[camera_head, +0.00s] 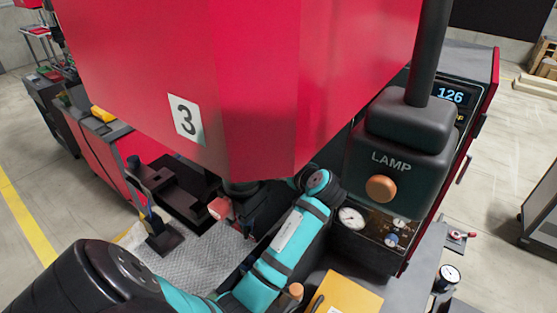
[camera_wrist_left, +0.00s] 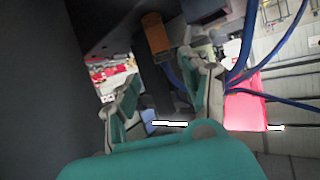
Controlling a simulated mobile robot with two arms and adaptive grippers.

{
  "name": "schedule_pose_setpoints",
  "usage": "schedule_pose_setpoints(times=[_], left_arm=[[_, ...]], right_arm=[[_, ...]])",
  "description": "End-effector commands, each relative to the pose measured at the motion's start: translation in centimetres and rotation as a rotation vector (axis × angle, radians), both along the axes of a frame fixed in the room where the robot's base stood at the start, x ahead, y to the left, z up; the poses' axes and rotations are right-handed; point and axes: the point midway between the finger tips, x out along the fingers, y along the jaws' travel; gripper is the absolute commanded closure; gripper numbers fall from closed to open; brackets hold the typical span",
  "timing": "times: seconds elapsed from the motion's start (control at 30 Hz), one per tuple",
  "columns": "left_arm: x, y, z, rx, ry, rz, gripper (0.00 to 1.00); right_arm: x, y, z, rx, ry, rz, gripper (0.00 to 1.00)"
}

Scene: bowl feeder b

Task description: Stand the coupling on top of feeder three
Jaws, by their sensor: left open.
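Feeder three is the large red body (camera_head: 255,90) with a white "3" label, filling the upper middle of the head view. Its top is out of the frame. My left arm reaches in from the lower left to below the red body, and its gripper is hidden there. I cannot make out the coupling. My right gripper is not in view.
A dark lamp box (camera_head: 392,150) with an orange knob stands right of the red body, close to my left arm. A gauge panel (camera_head: 372,228) is below it. A yellow folder (camera_head: 345,294) lies at the front. Blue cables (camera_wrist_left: 245,45) hang near the gripper.

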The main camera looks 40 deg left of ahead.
Motion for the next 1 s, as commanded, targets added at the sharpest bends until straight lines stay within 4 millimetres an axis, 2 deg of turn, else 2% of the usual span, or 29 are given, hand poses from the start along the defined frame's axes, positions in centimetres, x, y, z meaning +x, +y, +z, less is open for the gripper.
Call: schedule_pose_setpoints(times=[0.1, 0.3, 1.0], left_arm=[[-0.9, -2.1, 0.9, -0.002, -0.002, -0.001, 0.54], [-1.8, -4.0, 1.8, -0.001, 0.000, 0.000, 0.54], [-2.0, -4.3, 2.0, 0.001, 0.000, 0.001, 0.54]], right_arm=[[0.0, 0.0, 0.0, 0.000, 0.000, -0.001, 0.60], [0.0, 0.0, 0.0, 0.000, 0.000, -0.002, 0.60], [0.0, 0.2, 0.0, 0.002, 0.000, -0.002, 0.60]])
